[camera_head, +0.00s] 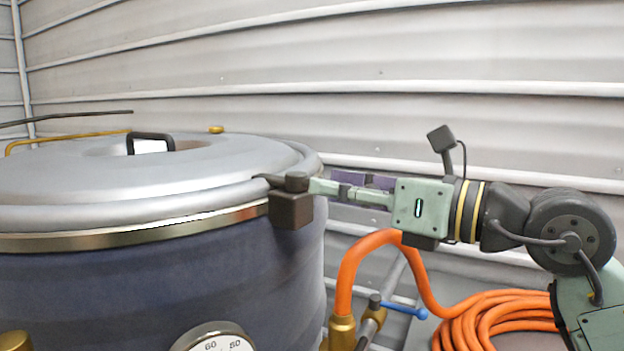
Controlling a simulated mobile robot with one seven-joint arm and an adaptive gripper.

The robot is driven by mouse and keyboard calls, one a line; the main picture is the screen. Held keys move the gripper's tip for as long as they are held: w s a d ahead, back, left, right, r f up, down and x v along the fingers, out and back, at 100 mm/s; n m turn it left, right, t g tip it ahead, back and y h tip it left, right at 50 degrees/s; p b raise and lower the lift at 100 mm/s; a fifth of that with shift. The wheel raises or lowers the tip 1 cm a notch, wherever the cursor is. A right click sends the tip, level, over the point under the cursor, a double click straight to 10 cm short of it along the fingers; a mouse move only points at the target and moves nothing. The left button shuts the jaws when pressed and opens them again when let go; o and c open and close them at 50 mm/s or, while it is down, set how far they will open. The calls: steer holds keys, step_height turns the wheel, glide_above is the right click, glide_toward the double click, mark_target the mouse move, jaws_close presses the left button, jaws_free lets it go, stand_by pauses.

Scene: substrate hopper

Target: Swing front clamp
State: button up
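A large dark-blue hopper (150,290) with a grey metal lid (215,170) fills the left. A dark brown clamp block (292,210) with a round knob on top sits at the right side of its rim. A short dark piece reaches from the knob left onto the lid's edge. My gripper (318,186) comes in level from the right, with its fingertips at the clamp's knob. I cannot tell whether they touch it. The fingers overlap edge-on, so their gap is hidden.
A black handle (150,139) stands on the lid, with a brass rod (60,137) beyond. An orange hose (350,260) rises below my gripper and coils at lower right. A blue-handled valve (400,308) and a dial gauge (215,342) are low. A corrugated wall stands behind.

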steer(key=shift+w+a, duration=0.25)
steer(key=shift+a, duration=0.1)
steer(key=shift+s+d, duration=0.1)
steer(key=shift+c, duration=0.2)
jaws_close()
stand_by(0.5)
